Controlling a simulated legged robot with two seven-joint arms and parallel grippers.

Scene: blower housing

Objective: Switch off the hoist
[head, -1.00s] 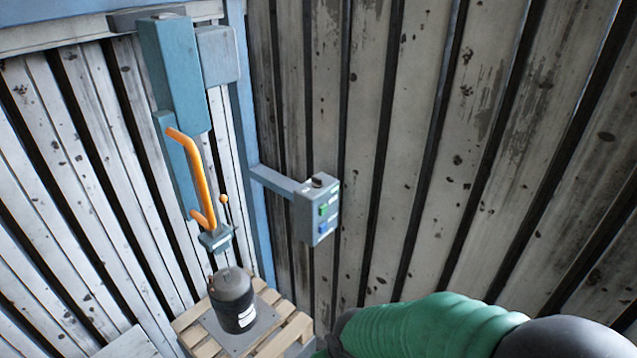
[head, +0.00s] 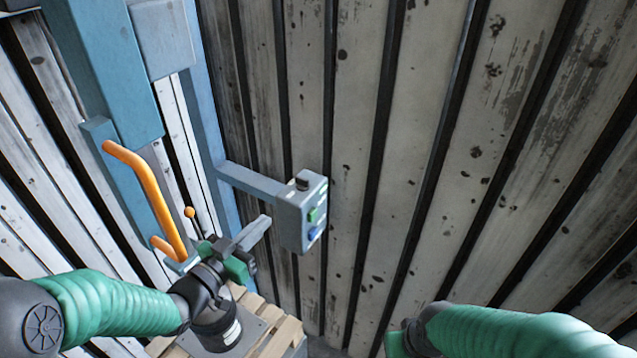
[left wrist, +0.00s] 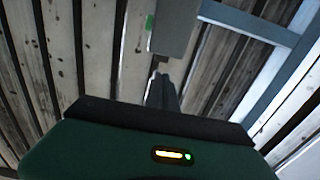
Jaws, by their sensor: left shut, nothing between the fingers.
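The grey control box (head: 300,212) sits on a blue-grey arm from the post. It has a black knob (head: 301,184) on top and green (head: 313,215) and blue (head: 315,233) buttons on its right-hand face. The hoist (head: 115,85) is a blue column with an orange handle (head: 150,195). My left gripper (head: 262,225) is shut and empty, its tips left of the box and apparently apart from it.
A dark cylinder (head: 218,333) stands on a plate on a wooden pallet (head: 285,337), below my left gripper and partly hidden by it. Ribbed metal walls (head: 430,150) close off the back. The space right of the box is clear.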

